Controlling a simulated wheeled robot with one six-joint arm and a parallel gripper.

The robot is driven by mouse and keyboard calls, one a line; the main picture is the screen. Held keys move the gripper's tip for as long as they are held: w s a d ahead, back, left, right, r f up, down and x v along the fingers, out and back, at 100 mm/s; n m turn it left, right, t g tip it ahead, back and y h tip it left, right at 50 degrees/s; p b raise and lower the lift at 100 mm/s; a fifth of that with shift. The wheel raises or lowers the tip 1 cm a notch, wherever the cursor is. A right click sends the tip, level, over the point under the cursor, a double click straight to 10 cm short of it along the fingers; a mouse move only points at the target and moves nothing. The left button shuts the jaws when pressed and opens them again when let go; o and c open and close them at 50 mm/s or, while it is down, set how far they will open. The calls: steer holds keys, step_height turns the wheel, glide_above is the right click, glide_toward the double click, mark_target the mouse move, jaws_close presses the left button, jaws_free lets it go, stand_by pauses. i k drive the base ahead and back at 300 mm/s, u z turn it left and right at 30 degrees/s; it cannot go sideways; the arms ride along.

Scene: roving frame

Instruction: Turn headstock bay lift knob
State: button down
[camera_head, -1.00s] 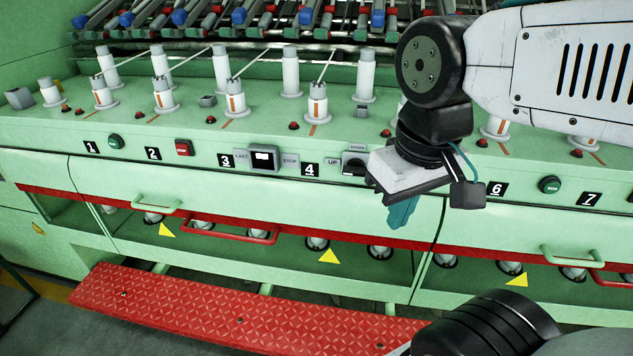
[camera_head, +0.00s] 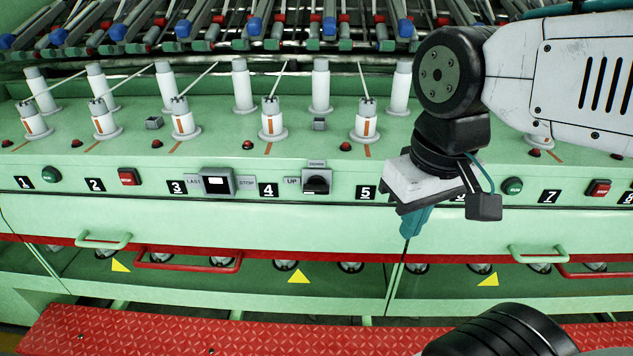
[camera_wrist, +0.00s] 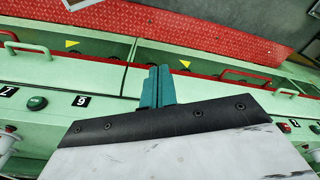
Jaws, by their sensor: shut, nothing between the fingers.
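The lift knob (camera_head: 317,181) is a black rotary switch on the green front panel, between the number plates 4 and 5. A grey label reading UP (camera_head: 292,182) sits to its left, and another small label (camera_head: 317,163) sits above it. My gripper (camera_head: 411,224) hangs to the right of the knob and lower in the picture, below plate 5, apart from the knob. Its teal fingers are shut and empty. They also show in the wrist view (camera_wrist: 157,88), pointing toward the lower panel. I cannot make out the knob in the wrist view.
A grey switch (camera_head: 217,182) labelled LAST and STOP sits left of plate 4. A red stop button (camera_head: 129,177) and green buttons line the panel. White bobbins (camera_head: 321,86) stand above. Red handles (camera_head: 188,263) and a red step (camera_head: 190,335) lie below.

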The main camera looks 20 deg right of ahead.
mark_target(315, 185)
steer(key=u, duration=2.45)
steer(key=k, duration=0.85)
steer(key=z, duration=1.75)
